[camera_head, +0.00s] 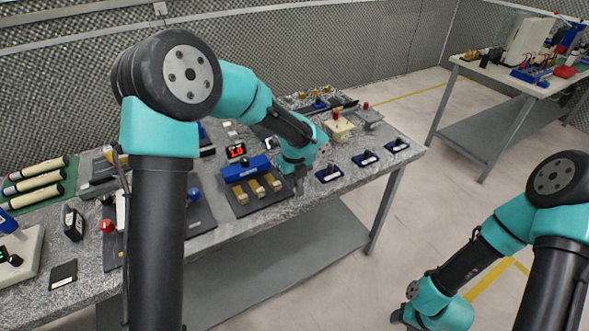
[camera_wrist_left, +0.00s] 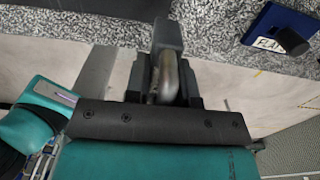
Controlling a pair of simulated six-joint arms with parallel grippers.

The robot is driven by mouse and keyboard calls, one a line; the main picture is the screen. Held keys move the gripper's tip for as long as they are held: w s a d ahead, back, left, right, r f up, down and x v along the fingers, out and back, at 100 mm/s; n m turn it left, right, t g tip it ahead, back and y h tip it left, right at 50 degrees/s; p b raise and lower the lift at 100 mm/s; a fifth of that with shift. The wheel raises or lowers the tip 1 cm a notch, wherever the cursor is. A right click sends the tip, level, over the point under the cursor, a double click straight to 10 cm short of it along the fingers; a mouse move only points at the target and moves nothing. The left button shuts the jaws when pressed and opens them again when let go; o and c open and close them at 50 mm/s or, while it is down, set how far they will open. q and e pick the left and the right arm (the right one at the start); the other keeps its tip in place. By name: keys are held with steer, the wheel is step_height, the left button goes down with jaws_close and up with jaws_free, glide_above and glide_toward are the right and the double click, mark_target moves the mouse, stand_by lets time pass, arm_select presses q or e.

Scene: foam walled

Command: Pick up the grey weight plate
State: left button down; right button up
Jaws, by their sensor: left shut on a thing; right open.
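My left gripper (camera_head: 299,183) is over the front edge of the speckled table in the head view, right of a blue block with wooden pieces. In the left wrist view the left gripper (camera_wrist_left: 165,85) is shut on a rounded, greyish metallic thing, which looks like the grey weight plate (camera_wrist_left: 166,72) seen edge-on. The fingers cover much of it, and I cannot make it out in the head view. My right gripper (camera_head: 399,317) is low at the right, over the floor and away from the table, open; its fingers are hardly visible.
Blue plates with black knobs (camera_head: 365,159) line the table's front right; one with a label shows in the wrist view (camera_wrist_left: 280,28). The blue block (camera_head: 245,168) is close left of the left gripper. A beige box with a red knob (camera_head: 338,126) stands behind it.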

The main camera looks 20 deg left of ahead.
arm_select(q)
steer(key=shift+s+d+r, duration=0.1)
steer(key=shift+s+d, duration=0.05)
steer(key=shift+s, duration=0.45)
steer(key=shift+s+d, duration=0.15)
steer(key=shift+s, duration=0.4)
